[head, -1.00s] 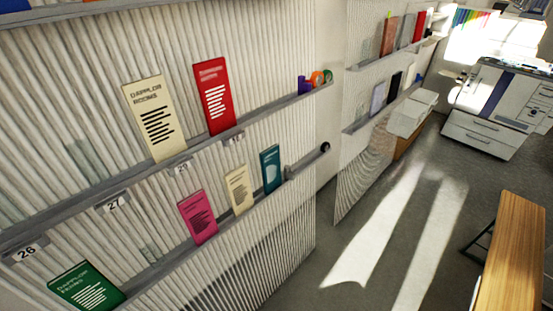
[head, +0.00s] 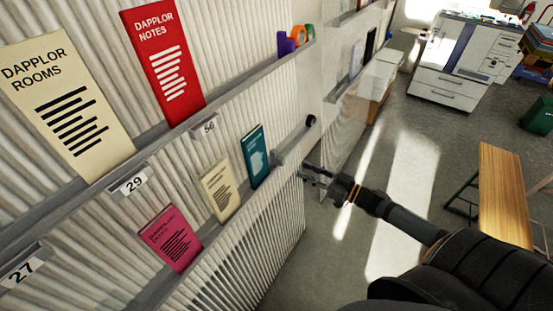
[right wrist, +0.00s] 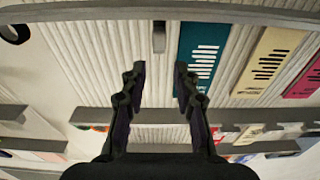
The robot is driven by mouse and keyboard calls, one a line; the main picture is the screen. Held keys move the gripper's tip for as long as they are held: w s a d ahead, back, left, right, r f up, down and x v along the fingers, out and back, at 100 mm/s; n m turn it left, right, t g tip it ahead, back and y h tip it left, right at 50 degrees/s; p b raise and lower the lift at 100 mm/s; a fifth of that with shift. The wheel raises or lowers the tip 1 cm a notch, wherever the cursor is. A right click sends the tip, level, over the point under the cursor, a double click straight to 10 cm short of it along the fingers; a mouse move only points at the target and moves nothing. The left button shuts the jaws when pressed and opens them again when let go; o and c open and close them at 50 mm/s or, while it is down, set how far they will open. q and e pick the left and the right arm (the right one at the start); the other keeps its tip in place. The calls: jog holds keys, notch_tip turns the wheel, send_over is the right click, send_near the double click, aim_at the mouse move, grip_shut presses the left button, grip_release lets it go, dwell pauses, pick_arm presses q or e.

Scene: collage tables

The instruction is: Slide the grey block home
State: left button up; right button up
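The grey block (right wrist: 159,37) is small and stands at the shelf ledge beside the teal booklet (right wrist: 198,58), in an upside-down right wrist view. In the head view, the grey block (head: 279,158) sits at the right end of the lower ledge, just right of the teal booklet (head: 255,157). My right gripper (head: 308,175) is in front of the panel's right edge, close to the block. In the right wrist view its fingers (right wrist: 159,72) are apart with nothing between them; the block appears beyond the tips. My left gripper is not in view.
The ledge (head: 220,215) also holds cream (head: 220,190) and pink (head: 170,238) booklets. A dark round knob (head: 311,120) is at the ledge's right end. A wooden bench (head: 505,195) and a copier (head: 462,60) stand right; the floor between is clear.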

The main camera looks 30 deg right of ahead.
aim_at(284, 160)
jog(key=b+x, duration=0.1)
jog(key=x, duration=0.2)
jog(key=shift+w+a+b, duration=0.2)
jog(key=shift+w+b, duration=0.1)
jog(key=shift+w, duration=0.05)
jog(key=x, duration=0.5)
jog(key=shift+w+r, duration=0.15)
jog(key=shift+w+a, duration=0.3)
jog(key=shift+w, duration=0.2)
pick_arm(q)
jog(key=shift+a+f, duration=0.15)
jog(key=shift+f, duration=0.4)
pick_arm(e)
grip_shut()
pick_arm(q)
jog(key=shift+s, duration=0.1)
pick_arm(e)
jog(key=shift+d, duration=0.1)
